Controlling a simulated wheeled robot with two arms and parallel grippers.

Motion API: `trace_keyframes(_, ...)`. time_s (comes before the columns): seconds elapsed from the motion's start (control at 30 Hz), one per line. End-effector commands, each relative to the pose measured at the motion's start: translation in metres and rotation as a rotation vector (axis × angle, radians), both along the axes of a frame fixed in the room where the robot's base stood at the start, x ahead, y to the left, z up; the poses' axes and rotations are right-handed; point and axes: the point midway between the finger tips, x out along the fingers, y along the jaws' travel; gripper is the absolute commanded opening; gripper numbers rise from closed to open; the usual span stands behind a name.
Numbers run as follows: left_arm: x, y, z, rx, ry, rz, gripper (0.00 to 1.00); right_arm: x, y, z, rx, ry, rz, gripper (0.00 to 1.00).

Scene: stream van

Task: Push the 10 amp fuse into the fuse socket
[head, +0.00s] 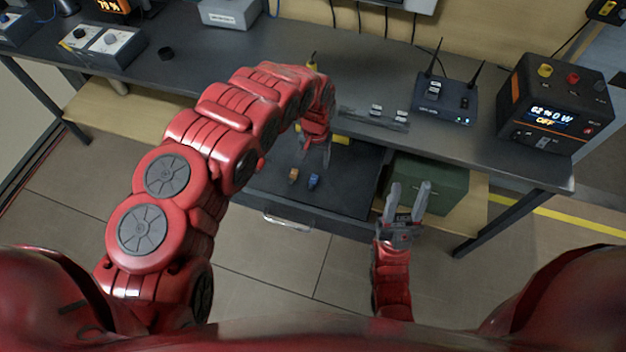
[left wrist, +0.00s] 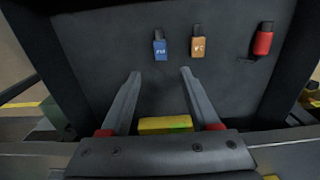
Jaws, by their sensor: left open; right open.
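A blue fuse (head: 314,181) and an orange-brown fuse (head: 293,175) are in the open dark drawer (head: 345,195). In the left wrist view the blue fuse (left wrist: 160,46), the orange-brown fuse (left wrist: 198,44) and a red piece, probably a fuse (left wrist: 263,42), lie in a row; their labels are too small to read surely. The red piece is not visible in the head view. My left gripper (head: 318,158) is open and empty above the drawer, its fingers pointing toward the blue and orange-brown fuses. My right gripper (head: 409,187) is open and empty, right of the drawer. I cannot identify the fuse socket surely.
A yellow block (left wrist: 165,124) shows beyond my left fingers. On the bench (head: 385,75) stand a router (head: 446,100) with two antennas and a power box (head: 553,105) reading OFF. A green box (head: 430,180) sits under the bench.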

Motion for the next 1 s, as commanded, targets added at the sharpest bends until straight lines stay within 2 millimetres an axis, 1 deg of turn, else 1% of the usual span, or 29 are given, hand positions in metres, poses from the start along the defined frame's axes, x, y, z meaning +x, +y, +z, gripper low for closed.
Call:
trace_keyframes(0.1, -0.001, -0.001, -0.015, -0.003, 0.002, -0.001, 0.62, 0.0, 0.0, 0.004, 0.0, 0.0, 0.0, 0.45)
trace_keyframes(0.23, 0.001, 0.0, -0.025, -0.002, -0.002, 0.0, 0.62, 0.0, 0.0, 0.006, 0.0, 0.0, 0.0, 0.45)
trace_keyframes(0.47, -0.002, 0.0, -0.034, -0.001, 0.0, 0.0, 0.62, 0.0, 0.0, 0.01, 0.0, 0.0, 0.0, 0.45)
trace_keyframes(0.67, -0.006, 0.003, -0.056, -0.001, 0.0, 0.001, 0.62, 0.0, 0.0, 0.02, 0.0, 0.0, 0.0, 0.45)
trace_keyframes(0.73, -0.005, 0.002, -0.066, -0.004, -0.003, 0.001, 0.62, 0.0, 0.0, 0.017, 0.0, 0.0, 0.0, 0.45)
trace_keyframes(0.8, -0.004, 0.001, -0.071, -0.004, -0.004, -0.001, 0.62, 0.0, 0.0, 0.016, 0.0, 0.0, 0.0, 0.45)
trace_keyframes(1.0, -0.005, 0.004, -0.08, -0.001, -0.002, 0.001, 0.62, 0.0, 0.0, 0.016, 0.0, 0.0, 0.0, 0.45)
